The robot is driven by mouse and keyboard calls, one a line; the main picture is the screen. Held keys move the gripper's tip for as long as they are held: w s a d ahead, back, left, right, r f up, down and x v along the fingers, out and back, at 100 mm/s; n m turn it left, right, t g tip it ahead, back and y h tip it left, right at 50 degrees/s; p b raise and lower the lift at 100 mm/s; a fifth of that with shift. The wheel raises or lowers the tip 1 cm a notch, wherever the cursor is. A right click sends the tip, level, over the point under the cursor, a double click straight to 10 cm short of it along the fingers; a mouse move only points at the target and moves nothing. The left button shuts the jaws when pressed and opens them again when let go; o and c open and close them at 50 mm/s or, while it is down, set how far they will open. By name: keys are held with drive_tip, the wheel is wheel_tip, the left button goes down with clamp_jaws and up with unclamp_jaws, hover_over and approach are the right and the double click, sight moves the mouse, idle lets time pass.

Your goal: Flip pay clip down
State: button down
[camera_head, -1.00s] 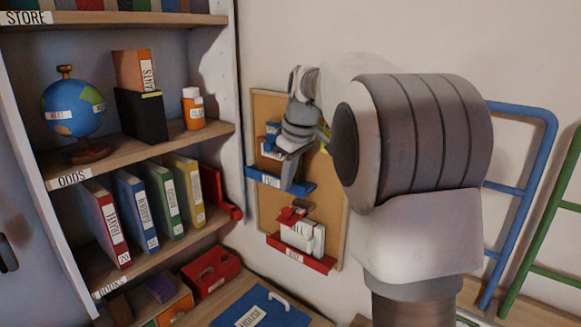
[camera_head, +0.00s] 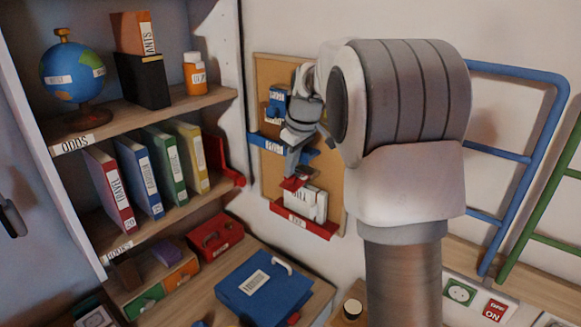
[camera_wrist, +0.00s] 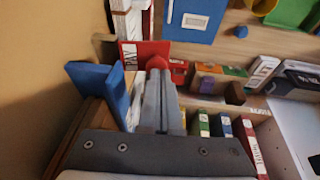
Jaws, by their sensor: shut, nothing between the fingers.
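The red pay holder (camera_head: 303,222), with a label on its front, sits low on the cork board in the head view. White papers (camera_head: 312,205) stand in it. A red clip (camera_head: 292,184) is at the top left of the papers, partly covered by my gripper; its exact angle is hard to tell. My gripper (camera_head: 290,173) is shut and empty, pointing down just above or against the clip; I cannot tell if they touch. In the wrist view the shut fingers (camera_wrist: 158,74) end near a red panel marked PAY (camera_wrist: 148,53), with a rounded red piece beside them.
A blue holder (camera_head: 268,145) with a label is higher on the cork board (camera_head: 265,75), beside my gripper; it is close by in the wrist view (camera_wrist: 97,82). Shelves with binders and a globe (camera_head: 72,72) stand left. A blue folder (camera_head: 262,287) lies on the desk below.

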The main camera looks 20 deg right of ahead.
sight(286, 187)
drive_tip(key=shift+s+a+f+b, duration=0.15)
drive_tip(key=shift+f+b, duration=0.1)
drive_tip(key=shift+b, duration=0.2)
drive_tip(key=shift+a+f+t+h+b, duration=0.1)
drive_tip(key=shift+f+t+h+b, duration=0.1)
drive_tip(key=shift+t+h+b, duration=0.3)
drive_tip(key=b, duration=0.2)
drive_tip(key=f+h+b, duration=0.1)
drive_tip(key=f+t+b, duration=0.1)
drive_tip(key=b, duration=0.1)
drive_tip(key=shift+s+a+n+h+b, duration=0.25)
drive_tip(key=shift+a+n+h+b, duration=0.05)
drive_tip(key=shift+a, duration=0.1)
wheel_tip(286, 187, down, 6)
drive_tip(key=n+t+h+b, duration=0.1)
drive_tip(key=t+h+b, duration=0.3)
drive_tip(key=b, duration=1.5)
drive_tip(key=shift+d+r+h+b, duration=0.1)
drive_tip(key=shift+h+b, duration=0.2)
drive_tip(key=shift+h, duration=0.4)
drive_tip(key=shift+r+p, duration=0.65)
drive_tip(key=shift+r, duration=0.15)
